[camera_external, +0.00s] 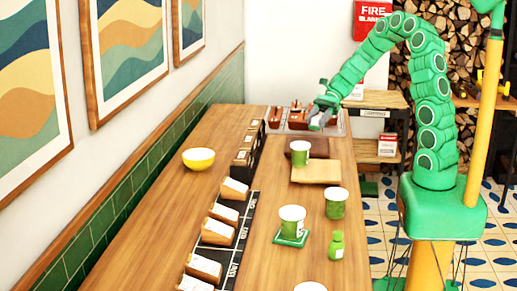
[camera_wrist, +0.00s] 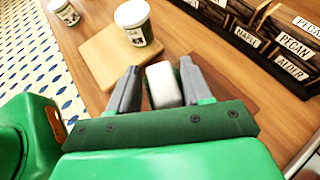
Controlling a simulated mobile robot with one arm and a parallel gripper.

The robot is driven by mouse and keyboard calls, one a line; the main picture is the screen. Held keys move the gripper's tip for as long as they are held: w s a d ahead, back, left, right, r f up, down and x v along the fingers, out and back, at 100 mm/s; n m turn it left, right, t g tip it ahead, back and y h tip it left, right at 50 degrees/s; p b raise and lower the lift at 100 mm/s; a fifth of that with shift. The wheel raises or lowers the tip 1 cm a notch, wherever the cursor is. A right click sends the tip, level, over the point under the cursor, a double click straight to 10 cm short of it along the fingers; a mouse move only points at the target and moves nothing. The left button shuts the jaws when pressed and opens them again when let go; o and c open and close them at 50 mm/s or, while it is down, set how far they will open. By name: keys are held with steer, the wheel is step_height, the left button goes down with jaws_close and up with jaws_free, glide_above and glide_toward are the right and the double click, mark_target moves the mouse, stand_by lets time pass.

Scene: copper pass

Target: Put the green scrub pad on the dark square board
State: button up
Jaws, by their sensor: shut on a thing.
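My gripper (camera_external: 318,121) is at the far end of the counter, low beside the tray there. A dark brown board (camera_external: 320,147) lies on the counter nearer the camera than my gripper, partly hidden by a green-and-white tub (camera_external: 300,153). A flat green square (camera_external: 277,239) lies under another tub (camera_external: 291,220); I cannot tell whether it is the scrub pad.
A light wooden board (camera_external: 316,173) lies just in front of the dark one. A tray of brown items (camera_external: 292,116) is at the back. More tubs (camera_external: 336,204), a green bottle (camera_external: 336,246) and a yellow bowl (camera_external: 198,159) stand on the counter. A row of labelled boxes (camera_external: 217,231) runs along it.

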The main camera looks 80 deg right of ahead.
mark_target(309, 127)
steer(key=shift+w+d+f, duration=0.2)
steer(key=shift+w+f, duration=0.35)
steer(key=shift+f, duration=0.1)
steer(key=shift+w+d+f, duration=0.25)
steer(key=shift+w+f, duration=0.25)
steer(key=shift+f, duration=0.2)
steer(key=shift+w+d+f, duration=0.2)
steer(key=shift+w+f, duration=0.35)
steer(key=shift+f, duration=1.7)
steer(key=o, duration=1)
steer(key=shift+f, duration=0.1)
steer(key=shift+o, duration=0.2)
